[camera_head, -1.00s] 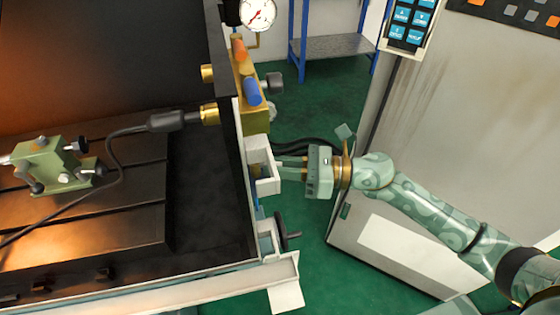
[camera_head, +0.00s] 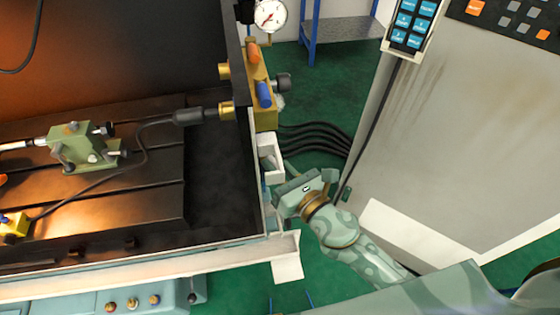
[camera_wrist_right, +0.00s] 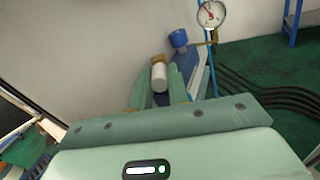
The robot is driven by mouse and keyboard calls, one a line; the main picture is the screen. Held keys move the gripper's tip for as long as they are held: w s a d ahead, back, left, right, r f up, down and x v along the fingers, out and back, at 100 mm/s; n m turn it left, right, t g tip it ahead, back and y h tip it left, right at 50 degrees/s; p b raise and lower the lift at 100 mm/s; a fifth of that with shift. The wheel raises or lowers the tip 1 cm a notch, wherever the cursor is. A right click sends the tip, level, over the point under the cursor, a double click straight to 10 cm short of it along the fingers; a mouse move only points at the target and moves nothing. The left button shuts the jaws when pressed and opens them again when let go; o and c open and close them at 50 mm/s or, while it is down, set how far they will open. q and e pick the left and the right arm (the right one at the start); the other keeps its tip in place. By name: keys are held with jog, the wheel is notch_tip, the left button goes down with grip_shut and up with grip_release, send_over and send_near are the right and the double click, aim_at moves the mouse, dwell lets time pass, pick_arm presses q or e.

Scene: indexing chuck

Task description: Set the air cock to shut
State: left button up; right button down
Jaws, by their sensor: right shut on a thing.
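My right gripper (camera_head: 277,196) is at the right side of the machine bed, just below the small white box (camera_head: 270,150). In the right wrist view its two fingers (camera_wrist_right: 160,92) close on a small dark part, which I take to be the handle of the air cock (camera_wrist_right: 160,99). A pale round cylinder (camera_wrist_right: 160,76) stands just beyond the fingertips. The fingers hide most of the held part, so its angle cannot be read. In the head view my gripper body covers that spot. My left gripper is not in view.
Black hoses (camera_head: 318,136) run to the grey cabinet (camera_head: 450,150). Green floor lies between machine and cabinet.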

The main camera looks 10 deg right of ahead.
jog(key=shift+a+m+h, duration=0.2)
jog(key=shift+m+h, duration=0.2)
jog(key=shift+h, duration=0.2)
jog(key=c, duration=1.3)
grip_release()
jog(key=shift+c, duration=0.2)
